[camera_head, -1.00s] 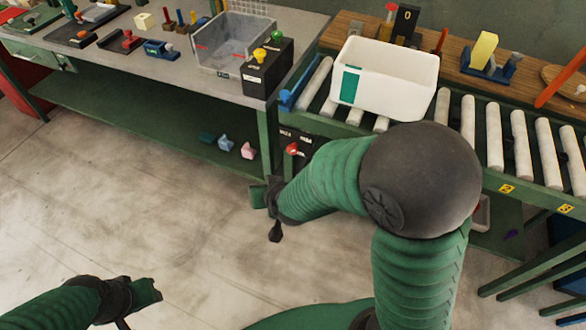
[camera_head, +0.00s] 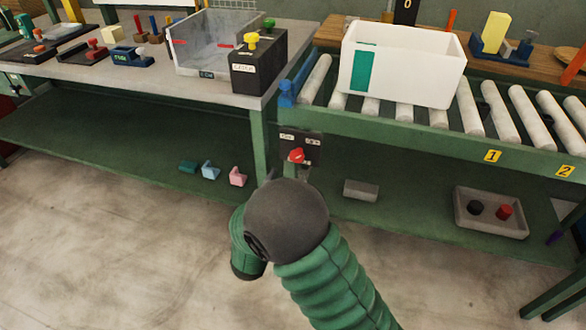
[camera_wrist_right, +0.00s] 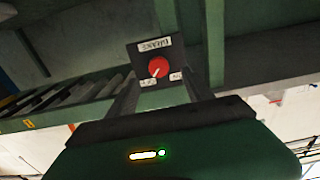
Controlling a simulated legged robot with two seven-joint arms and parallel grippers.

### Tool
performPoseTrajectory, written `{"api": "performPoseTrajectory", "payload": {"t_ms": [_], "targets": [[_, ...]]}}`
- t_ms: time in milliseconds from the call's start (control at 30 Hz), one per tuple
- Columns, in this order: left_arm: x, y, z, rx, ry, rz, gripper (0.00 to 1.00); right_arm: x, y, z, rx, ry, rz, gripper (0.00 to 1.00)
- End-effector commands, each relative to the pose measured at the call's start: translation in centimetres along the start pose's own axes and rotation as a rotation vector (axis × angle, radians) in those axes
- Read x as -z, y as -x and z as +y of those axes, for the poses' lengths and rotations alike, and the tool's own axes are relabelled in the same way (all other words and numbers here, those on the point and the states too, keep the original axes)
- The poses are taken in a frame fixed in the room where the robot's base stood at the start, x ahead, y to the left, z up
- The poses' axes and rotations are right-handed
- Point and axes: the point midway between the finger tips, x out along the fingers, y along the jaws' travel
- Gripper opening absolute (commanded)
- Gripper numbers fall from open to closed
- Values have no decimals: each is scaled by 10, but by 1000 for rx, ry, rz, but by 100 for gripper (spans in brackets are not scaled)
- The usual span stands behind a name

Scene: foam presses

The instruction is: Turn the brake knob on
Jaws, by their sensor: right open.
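The brake knob (camera_head: 296,155) is red and sits on a dark panel (camera_head: 314,153) under the near left end of the conveyor. In the right wrist view the knob (camera_wrist_right: 158,67) shows face-on, with a pale mark at its lower left. White labels surround it; the small ones are too small to read surely. My right gripper (camera_wrist_right: 160,95) is open, its fingers on either side below the panel in that view, apart from the knob. My left gripper is out of view.
A white bin (camera_head: 405,90) stands on the conveyor rollers. The dark box (camera_head: 258,68) with yellow and green knobs is on the left bench's corner. The bench leg (camera_head: 261,138) stands close left of the panel. A grey tray (camera_head: 490,228) lies on the shelf below.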

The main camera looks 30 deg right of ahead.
Motion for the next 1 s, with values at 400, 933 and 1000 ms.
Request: {"api": "performPoseTrajectory", "payload": {"t_ms": [400, 933, 1000], "targets": [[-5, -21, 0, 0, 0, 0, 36, 0, -67, 1, 1, 1, 1, 59], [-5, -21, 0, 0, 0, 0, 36, 0, -67, 0, 2, 1, 0, 20], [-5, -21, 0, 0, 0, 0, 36, 0, -67, 0, 2, 1, 0, 11]]}}
